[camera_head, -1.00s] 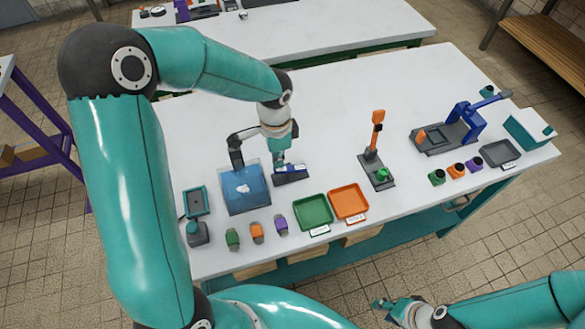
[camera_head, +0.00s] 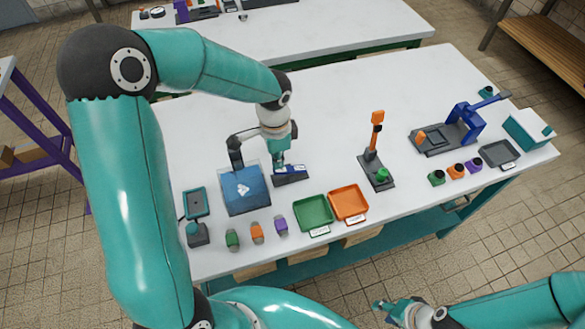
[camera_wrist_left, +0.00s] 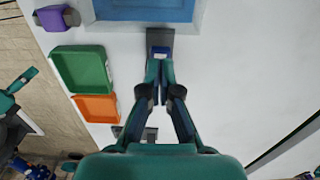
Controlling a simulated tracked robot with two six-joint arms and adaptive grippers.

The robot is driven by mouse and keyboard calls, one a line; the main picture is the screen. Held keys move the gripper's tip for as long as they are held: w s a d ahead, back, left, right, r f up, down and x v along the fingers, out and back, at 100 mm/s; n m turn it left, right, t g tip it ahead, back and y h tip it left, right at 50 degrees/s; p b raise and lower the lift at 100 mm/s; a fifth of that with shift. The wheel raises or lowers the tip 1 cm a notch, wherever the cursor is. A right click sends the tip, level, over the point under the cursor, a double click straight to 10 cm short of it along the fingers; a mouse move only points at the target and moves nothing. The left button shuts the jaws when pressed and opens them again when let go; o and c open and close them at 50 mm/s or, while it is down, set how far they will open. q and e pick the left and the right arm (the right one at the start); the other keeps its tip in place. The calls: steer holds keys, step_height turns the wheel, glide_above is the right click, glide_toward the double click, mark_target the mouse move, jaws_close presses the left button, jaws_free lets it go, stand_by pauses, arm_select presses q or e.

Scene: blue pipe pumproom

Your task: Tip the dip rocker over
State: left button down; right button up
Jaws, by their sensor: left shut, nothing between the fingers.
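The dip rocker (camera_head: 292,171) looks like a small blue piece on a dark grey base, just right of the blue tray in the head view. In the left wrist view its blue part (camera_wrist_left: 160,52) shows straight ahead of the fingertips. My left gripper (camera_head: 279,163) points down at the rocker's left part, its fingers closed together and empty. The left wrist view also shows the closed fingertips (camera_wrist_left: 160,92) at or very near the blue part; contact is unclear. Part of the rocker is hidden by the fingers. My right gripper (camera_head: 388,309) is low in front of the table, away from everything.
The blue tray (camera_head: 243,203) stands left of the rocker. Green (camera_head: 313,227) and orange (camera_head: 350,217) trays lie to its front right. Several small coloured blocks line the front edge. An orange lever stand (camera_head: 374,160) is further right. The table behind the rocker is clear.

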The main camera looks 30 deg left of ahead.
arm_select(q)
steer(key=shift+f, duration=0.15)
steer(key=shift+f+b, duration=1.6)
steer(key=shift+f, duration=0.1)
steer(key=shift+s+f, duration=0.1)
steer(key=shift+r+p, duration=0.35)
steer(key=shift+r, duration=0.2)
step_height(320, 180, up, 8)
steer(key=p, duration=0.5)
steer(key=shift+f+p, duration=0.2)
steer(key=shift+p, duration=0.15)
